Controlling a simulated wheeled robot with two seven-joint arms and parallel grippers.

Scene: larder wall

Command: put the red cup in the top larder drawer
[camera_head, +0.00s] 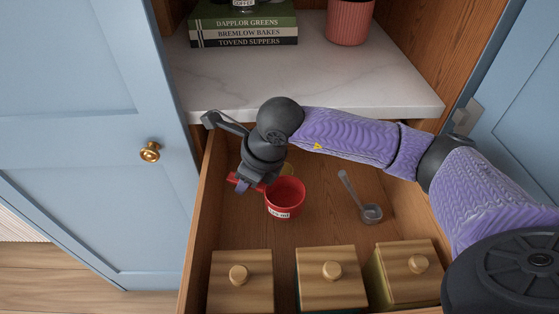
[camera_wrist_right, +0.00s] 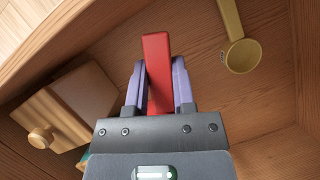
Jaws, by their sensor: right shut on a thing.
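The red cup (camera_head: 286,199) is inside the open wooden drawer (camera_head: 207,212), toward its back left. It has a white label and a flat handle pointing left. My right gripper (camera_head: 242,185) is shut on that handle. In the right wrist view, the red handle (camera_wrist_right: 157,60) lies between the two purple finger pads; the bowl of the cup does not show there. I cannot tell whether the cup touches the drawer floor or hangs just above it. My left gripper is not in view.
A grey scoop (camera_head: 371,212) lies right of the cup. A yellow scoop (camera_wrist_right: 243,54) is partly hidden behind the cup. Several wooden-lidded boxes (camera_head: 332,276) fill the drawer front. A marble shelf (camera_head: 310,75) is above, with books (camera_head: 243,28) and a pink pot (camera_head: 349,22).

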